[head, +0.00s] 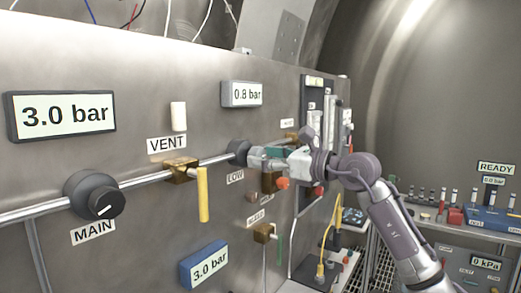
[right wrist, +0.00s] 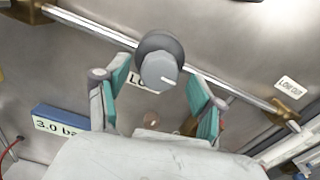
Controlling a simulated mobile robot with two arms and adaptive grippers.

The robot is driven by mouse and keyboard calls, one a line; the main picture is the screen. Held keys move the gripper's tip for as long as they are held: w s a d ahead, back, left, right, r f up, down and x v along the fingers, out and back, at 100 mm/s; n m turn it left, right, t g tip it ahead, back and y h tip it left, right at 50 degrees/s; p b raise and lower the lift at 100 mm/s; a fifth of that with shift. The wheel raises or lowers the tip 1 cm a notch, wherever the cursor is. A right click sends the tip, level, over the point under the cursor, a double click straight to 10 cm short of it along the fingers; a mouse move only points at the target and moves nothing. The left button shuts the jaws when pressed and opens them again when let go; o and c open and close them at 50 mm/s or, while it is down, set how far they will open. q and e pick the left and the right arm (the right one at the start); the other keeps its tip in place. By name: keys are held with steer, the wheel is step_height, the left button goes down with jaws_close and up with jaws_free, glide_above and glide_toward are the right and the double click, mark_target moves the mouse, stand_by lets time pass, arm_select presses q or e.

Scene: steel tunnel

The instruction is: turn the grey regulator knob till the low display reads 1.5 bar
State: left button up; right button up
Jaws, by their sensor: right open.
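The grey regulator knob (head: 238,151) sits on the pipe above the LOW label (head: 235,177). The low display (head: 241,94) above it reads 0.8 bar. In the right wrist view the knob (right wrist: 160,68) faces me, its white pointer mark toward the lower right. My right gripper (head: 258,157) is open in front of the knob, partly covering the view of it in the head view. In the right wrist view its teal-padded fingers (right wrist: 157,79) stand on either side, with gaps to the knob. My left gripper is not in view.
The MAIN knob (head: 94,196) and its 3.0 bar display (head: 61,115) are at left. A yellow valve handle (head: 203,194) hangs between the knobs. A blue-framed display (head: 204,264) reads 3.0 bar below. A brass fitting (right wrist: 287,111) lies right along the pipe.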

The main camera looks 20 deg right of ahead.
steer(key=shift+w+a, duration=0.4)
steer(key=shift+w, duration=0.2)
steer(key=c, duration=1.1)
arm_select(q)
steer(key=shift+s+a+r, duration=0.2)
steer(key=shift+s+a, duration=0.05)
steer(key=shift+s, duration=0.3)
arm_select(e)
steer(key=shift+c, duration=0.2)
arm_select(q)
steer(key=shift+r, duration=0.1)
arm_select(e)
steer(key=shift+m, duration=0.3)
steer(key=m+p, duration=0.2)
steer(key=m, duration=0.4)
steer(key=m+p, duration=0.2)
steer(key=m, duration=0.2)
steer(key=shift+r+m+p, duration=0.1)
steer(key=shift+m+p, duration=0.2)
steer(key=shift+p, duration=0.05)
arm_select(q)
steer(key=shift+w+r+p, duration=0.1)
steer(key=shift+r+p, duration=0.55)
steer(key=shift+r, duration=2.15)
arm_select(e)
steer(key=shift+m, duration=1.2)
